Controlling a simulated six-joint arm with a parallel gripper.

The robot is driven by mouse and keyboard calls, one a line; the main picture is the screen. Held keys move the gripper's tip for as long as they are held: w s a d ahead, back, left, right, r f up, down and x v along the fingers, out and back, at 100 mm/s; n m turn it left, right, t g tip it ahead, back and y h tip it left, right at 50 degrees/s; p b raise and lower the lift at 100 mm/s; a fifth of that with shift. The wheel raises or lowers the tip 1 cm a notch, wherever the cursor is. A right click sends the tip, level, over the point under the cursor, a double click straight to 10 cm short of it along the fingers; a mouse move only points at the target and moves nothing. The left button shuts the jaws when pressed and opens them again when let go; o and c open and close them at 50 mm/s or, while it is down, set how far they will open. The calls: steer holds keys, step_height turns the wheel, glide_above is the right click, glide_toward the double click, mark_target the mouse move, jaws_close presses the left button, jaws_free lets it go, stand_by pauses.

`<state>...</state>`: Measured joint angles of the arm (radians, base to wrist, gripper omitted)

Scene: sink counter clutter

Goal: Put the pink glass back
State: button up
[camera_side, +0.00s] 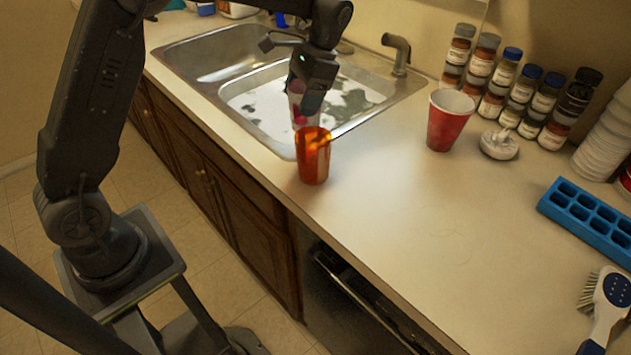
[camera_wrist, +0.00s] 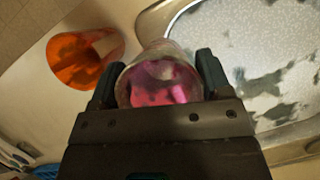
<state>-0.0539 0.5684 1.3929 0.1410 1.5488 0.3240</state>
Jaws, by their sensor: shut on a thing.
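The pink glass (camera_wrist: 160,86) is clear with a pink inside, and it sits between the two fingers of my gripper (camera_wrist: 157,75) in the wrist view. In the side view my gripper (camera_side: 307,100) is shut on the pink glass (camera_side: 299,112), which is partly hidden by the fingers and the orange cup. The glass is near the front rim of the sink. The orange cup (camera_side: 313,160) stands upright on the counter in front of it. The orange cup also shows to the left of my gripper in the wrist view (camera_wrist: 80,62). Whether the glass touches anything below cannot be told.
The sink (camera_side: 262,127) has a basin with a speckled pattern. A red cup (camera_side: 449,124), a white lidded item (camera_side: 499,145) and several spice jars (camera_side: 510,80) stand to the right. A blue ice tray (camera_side: 590,215) and a brush (camera_side: 606,300) lie further right. The middle counter is clear.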

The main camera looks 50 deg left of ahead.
step_height(320, 180, up, 10)
steer(key=s+d+n, duration=0.1)
steer(key=s+d, duration=0.2)
steer(key=d, duration=0.4)
steer(key=s+d+n+h, duration=0.1)
steer(key=s+d, duration=0.2)
steer(key=d, duration=0.3)
steer(key=s+d+n, duration=0.1)
steer(key=s+d, duration=0.2)
steer(key=d, duration=0.4)
steer(key=shift+a+f, duration=0.2)
steer(key=shift+f, duration=3.5)
steer(key=shift+a+f, duration=0.2)
steer(key=shift+f, duration=3.45)
steer(key=o, duration=1.1)
steer(key=shift+f, duration=0.15)
